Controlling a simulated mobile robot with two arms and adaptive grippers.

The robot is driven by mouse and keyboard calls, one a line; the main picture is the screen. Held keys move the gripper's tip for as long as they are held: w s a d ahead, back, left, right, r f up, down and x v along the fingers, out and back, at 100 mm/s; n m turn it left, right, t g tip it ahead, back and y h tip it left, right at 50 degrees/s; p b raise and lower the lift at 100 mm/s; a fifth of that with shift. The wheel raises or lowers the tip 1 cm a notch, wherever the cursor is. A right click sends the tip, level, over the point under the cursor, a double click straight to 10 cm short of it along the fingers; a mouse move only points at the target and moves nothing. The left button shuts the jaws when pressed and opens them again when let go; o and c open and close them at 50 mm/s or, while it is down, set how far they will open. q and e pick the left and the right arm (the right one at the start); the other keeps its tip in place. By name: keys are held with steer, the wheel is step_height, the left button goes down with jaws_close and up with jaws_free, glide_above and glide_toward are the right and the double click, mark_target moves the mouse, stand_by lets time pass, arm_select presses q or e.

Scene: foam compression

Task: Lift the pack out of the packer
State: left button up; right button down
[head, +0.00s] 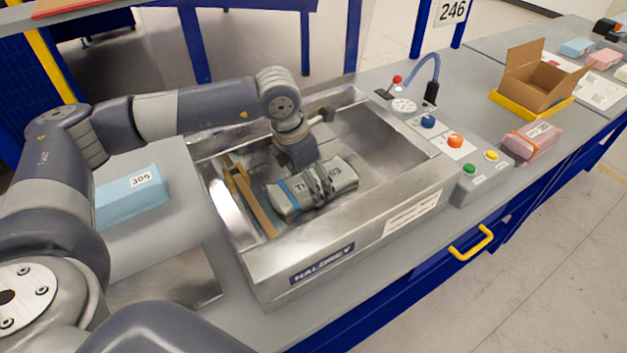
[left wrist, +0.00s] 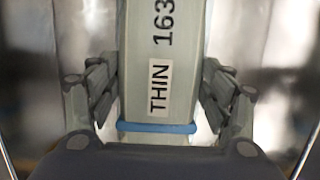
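The pack (head: 287,201) is a grey-green soft block with a blue band, inside the steel packer (head: 250,262). In the left wrist view the pack (left wrist: 165,50) bears a label reading THIN and the number 163. My left gripper (head: 322,182) reaches down into the packer from above, with its fingers astride the pack. In the left wrist view the gripper (left wrist: 160,90) has fingers against both long sides of the pack and looks shut on it. The pack's underside is hidden, so I cannot tell whether it touches the packer floor. My right gripper is out of view.
A wooden bar (head: 250,198) lies in the packer's left part. A blue block labelled 305 (head: 132,196) is left of the packer. A control panel with buttons (head: 456,141), a pink pack (head: 533,140) and an open cardboard box (head: 541,80) in a yellow tray stand at the right.

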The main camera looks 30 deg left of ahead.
arm_select(q)
steer(key=shift+c, duration=0.3)
steer(key=shift+r, duration=0.15)
steer(key=shift+w+p+v, duration=0.2)
steer(key=shift+p+v, duration=0.4)
steer(key=shift+v, duration=0.35)
steer(key=shift+d+r+p, duration=0.1)
steer(key=shift+r+p, duration=0.5)
steer(key=shift+r, duration=0.85)
steer(key=shift+r, duration=0.15)
steer(key=shift+r, duration=0.2)
steer(key=shift+w+d+p+v, duration=0.15)
steer(key=shift+p+v, duration=0.3)
steer(key=shift+v, duration=0.25)
steer(key=shift+w+p+v, duration=0.15)
steer(key=shift+p+v, duration=0.25)
steer(key=shift+v, duration=0.3)
steer(key=shift+w+d+p+v, duration=0.1)
steer(key=shift+w+p+v, duration=0.05)
steer(key=shift+p+v, duration=0.4)
